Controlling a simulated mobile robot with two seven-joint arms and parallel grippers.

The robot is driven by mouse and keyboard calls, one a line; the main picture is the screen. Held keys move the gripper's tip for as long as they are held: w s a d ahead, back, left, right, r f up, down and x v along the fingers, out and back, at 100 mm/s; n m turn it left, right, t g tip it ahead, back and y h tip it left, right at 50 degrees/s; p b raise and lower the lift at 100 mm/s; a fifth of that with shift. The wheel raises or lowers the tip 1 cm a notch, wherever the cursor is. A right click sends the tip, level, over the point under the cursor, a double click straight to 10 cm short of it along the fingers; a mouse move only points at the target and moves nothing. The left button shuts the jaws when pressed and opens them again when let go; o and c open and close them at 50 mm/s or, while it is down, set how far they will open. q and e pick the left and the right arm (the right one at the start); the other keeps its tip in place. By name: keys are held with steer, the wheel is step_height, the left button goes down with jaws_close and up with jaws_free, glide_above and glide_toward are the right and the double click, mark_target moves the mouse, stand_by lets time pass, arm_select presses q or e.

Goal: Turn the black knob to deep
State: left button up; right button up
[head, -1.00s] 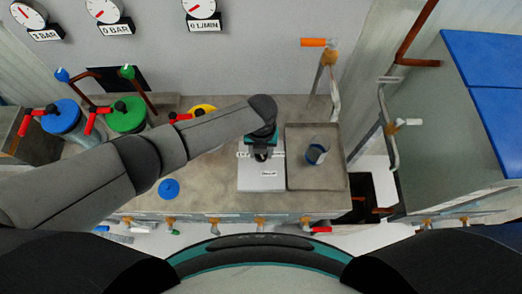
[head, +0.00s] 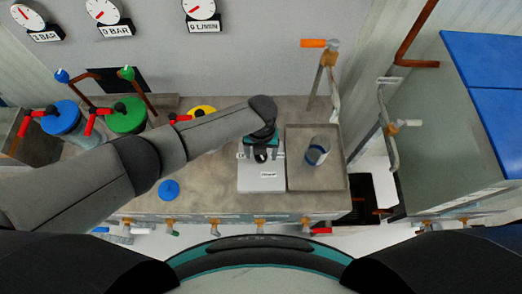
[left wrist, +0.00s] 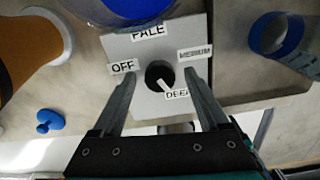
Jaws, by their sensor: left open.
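The black knob (left wrist: 157,74) sits on a pale plate (left wrist: 115,47) with the labels OFF, PALE, MEDIUM and DEEP. A white mark on the knob's lower right side faces the DEEP label (left wrist: 177,94). In the head view the plate (head: 261,182) lies on the bench, and the knob is hidden or too small to tell. My left gripper (head: 261,155) is over the plate's far part. In the left wrist view its open fingers stand either side of the knob, with gaps visible. My right gripper is not in view.
A grey tray (head: 334,181) right of the plate holds a clear glass with a blue band (head: 318,151). A blue disc (head: 168,189) lies to the left. Blue, green and yellow-lidded pumps with red handles stand behind my left arm. Gauges hang on the wall.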

arm_select(q)
steer(key=shift+r, duration=0.1)
step_height(320, 180, up, 15)
steer(key=p, duration=0.2)
stand_by(0.4)
stand_by(0.4)
